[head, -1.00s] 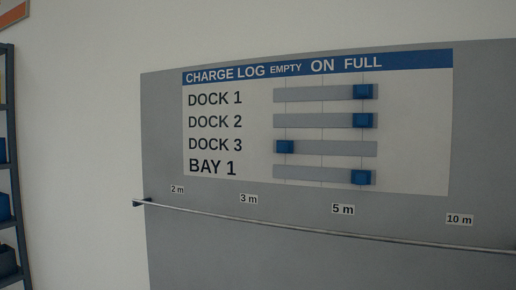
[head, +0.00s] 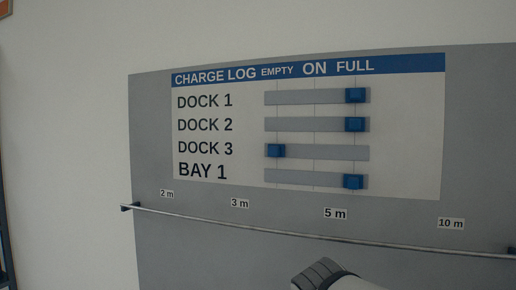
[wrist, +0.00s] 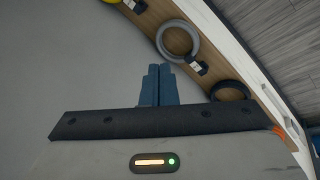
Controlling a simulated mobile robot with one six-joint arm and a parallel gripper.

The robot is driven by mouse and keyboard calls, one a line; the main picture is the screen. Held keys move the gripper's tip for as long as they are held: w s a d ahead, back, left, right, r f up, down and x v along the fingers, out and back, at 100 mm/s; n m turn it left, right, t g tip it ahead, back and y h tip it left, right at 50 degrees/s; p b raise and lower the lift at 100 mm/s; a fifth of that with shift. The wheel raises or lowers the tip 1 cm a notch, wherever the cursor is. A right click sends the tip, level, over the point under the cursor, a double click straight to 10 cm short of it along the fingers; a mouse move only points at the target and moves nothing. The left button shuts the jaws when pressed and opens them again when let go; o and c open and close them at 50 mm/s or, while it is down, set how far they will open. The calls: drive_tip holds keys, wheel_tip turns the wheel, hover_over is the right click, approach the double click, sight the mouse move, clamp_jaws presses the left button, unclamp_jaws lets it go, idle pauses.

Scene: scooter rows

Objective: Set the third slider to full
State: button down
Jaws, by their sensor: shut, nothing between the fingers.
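The charge log board (head: 410,130) hangs on a grey panel and has slider tracks in rows. The third slider, DOCK 3, has its blue knob (head: 275,150) at the left end of its track (head: 325,152), under EMPTY. The DOCK 1 knob (head: 356,95), DOCK 2 knob (head: 355,124) and BAY 1 knob (head: 353,181) sit near the right ends, under FULL. My gripper (wrist: 157,70) shows in the wrist view with its blue fingers together and empty, away from the board. In the head view part of my arm shows at the bottom, below the rail.
A metal rail (head: 300,231) runs across the panel below the board, with distance labels above it. The wrist view shows a wooden strip (wrist: 150,22) holding a grey ring (wrist: 178,40) and a black ring (wrist: 230,90). A shelf edge stands at far left.

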sight(274, 151)
drive_tip(key=w+a+r+n+t+h+p, duration=0.1)
drive_tip(key=w+a+r+n+t+h, duration=0.1)
drive_tip(key=w+a+r, duration=0.3)
drive_tip(key=w+a+r+n+t+h, duration=0.1)
drive_tip(key=w+r+n, duration=0.15)
drive_tip(key=r, duration=0.45)
drive_tip(key=w+a+r+n+t+h+p, duration=0.1)
drive_tip(key=a+r+t, duration=0.7)
drive_tip(key=a+r, duration=1.1)
wheel_tip(274, 151, up, 4)
drive_tip(key=w+n+h, duration=0.1)
drive_tip(key=w+h, duration=0.1)
drive_tip(key=shift+w+t+h+p, duration=0.25)
drive_tip(key=shift+t+h+p, duration=0.05)
drive_tip(key=shift+r, duration=0.1)
drive_tip(key=p+x, duration=0.2)
drive_tip(key=x, duration=0.8)
drive_tip(key=shift+s+d+r, duration=0.1)
drive_tip(key=shift+d, duration=0.05)
drive_tip(key=d, duration=0.1)
drive_tip(key=s+d+p, duration=0.1)
drive_tip(key=d, duration=0.1)
drive_tip(key=shift+s+d, duration=0.1)
drive_tip(key=shift+d, duration=0.2)
